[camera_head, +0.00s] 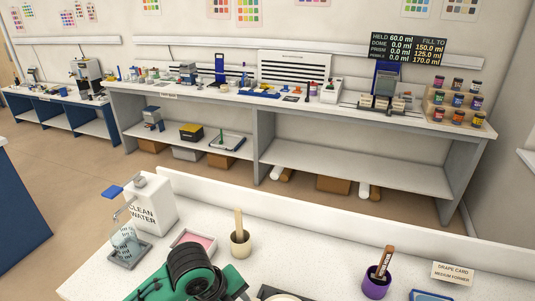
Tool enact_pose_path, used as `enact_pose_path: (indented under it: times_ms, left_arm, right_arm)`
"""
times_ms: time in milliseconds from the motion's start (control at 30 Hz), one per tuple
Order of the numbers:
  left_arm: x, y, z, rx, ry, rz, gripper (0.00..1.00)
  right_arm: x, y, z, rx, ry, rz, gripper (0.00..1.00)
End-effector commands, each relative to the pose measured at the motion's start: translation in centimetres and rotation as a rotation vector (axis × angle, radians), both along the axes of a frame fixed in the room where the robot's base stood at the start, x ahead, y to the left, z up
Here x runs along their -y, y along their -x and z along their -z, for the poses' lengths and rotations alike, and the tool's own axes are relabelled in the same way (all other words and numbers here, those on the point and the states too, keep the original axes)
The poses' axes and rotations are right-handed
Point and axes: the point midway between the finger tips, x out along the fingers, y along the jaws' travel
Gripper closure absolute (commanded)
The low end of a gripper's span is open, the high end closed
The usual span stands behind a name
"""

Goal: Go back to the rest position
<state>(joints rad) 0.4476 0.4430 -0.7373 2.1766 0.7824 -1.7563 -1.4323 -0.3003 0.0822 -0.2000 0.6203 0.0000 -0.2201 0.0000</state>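Neither my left gripper nor my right gripper can be made out in the head view, so their opening and anything held are hidden from me. The white speckled counter (310,240) is in front of me at the bottom. A white clean water container (152,208) with a blue-handled tap stands at its left. A clear printed vessel (124,241) is under the tap, on a grey tray. A green and black bulky item (195,273) is cut off by the bottom edge; I cannot tell what it is.
A pink-filled tray (194,243) and a drape card sign (452,273) are nearby. Beyond an open floor (105,200), a long bench (232,92) carries tools, jars and a dark readout board (407,48).

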Motion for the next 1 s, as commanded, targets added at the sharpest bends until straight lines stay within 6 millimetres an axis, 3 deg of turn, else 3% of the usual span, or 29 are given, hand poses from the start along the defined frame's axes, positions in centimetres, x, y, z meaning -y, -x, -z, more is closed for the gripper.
enact_pose_path:
  times_ms: [167, 367, 700, 1000]
  left_arm:
    - [0.1, 2.1, 1.8, -0.081, 0.119, -0.352, 0.57]
    - [-1.5, 4.2, 3.8, -0.180, 0.227, -0.781, 0.57]
    - [-7.7, 9.3, 7.6, -0.321, 0.333, -1.554, 0.57]
    - [-13.2, 14.1, 9.7, -0.333, 0.353, -2.048, 0.57]
  right_arm:
    - [0.0, 0.0, 0.0, 0.000, 0.000, 0.000, 0.34]
    - [0.0, 0.0, 0.0, 0.000, 0.000, 0.000, 0.34]
    - [-0.4, 0.0, 0.0, 0.000, -0.004, 0.002, 0.34]
    - [-0.4, 0.0, 0.0, 0.000, -0.004, 0.002, 0.34]
